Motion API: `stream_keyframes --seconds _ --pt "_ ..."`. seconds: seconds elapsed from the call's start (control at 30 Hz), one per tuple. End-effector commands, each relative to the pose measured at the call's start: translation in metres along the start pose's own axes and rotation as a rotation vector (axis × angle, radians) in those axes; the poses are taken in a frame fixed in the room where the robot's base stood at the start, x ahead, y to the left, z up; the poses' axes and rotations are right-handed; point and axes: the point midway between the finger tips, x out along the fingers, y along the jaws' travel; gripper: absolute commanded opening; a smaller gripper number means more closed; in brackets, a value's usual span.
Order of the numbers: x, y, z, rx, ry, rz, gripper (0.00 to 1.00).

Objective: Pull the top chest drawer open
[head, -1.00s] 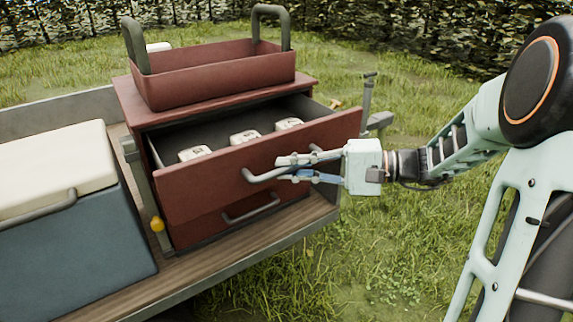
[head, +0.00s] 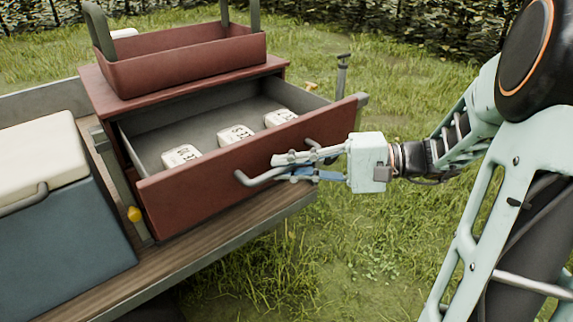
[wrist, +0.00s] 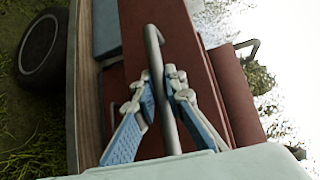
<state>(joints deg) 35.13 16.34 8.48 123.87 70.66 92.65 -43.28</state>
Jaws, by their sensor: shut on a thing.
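The red chest (head: 92,84) stands on the wooden bed of a cart. Its top drawer (head: 200,188) is pulled well out, and its grey inside shows several white labelled packs (head: 236,135) in a row. My gripper (head: 296,167) is shut on the grey bar handle (head: 254,180) of this drawer, coming from the right. In the wrist view the handle (wrist: 157,60) runs between my two blue-padded fingers (wrist: 160,108). The lower drawer's handle is hidden in the head view behind the open drawer.
A blue cooler (head: 65,225) with a cream lid stands at the left. A post (head: 342,75) rises behind the drawer. Grass (head: 330,260) in front is clear.

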Motion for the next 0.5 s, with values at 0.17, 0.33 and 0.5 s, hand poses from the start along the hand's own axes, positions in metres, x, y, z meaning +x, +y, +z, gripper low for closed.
stream_keyframes --seconds 0.17,0.33,0.5 --pt "-0.0005 -0.0001 -0.0007 0.000 0.002 0.000 0.26" --pt "-0.0002 0.0000 -0.0005 0.000 0.001 0.000 0.28" --pt "-0.0025 0.0000 -0.0007 0.000 0.002 0.000 0.28"
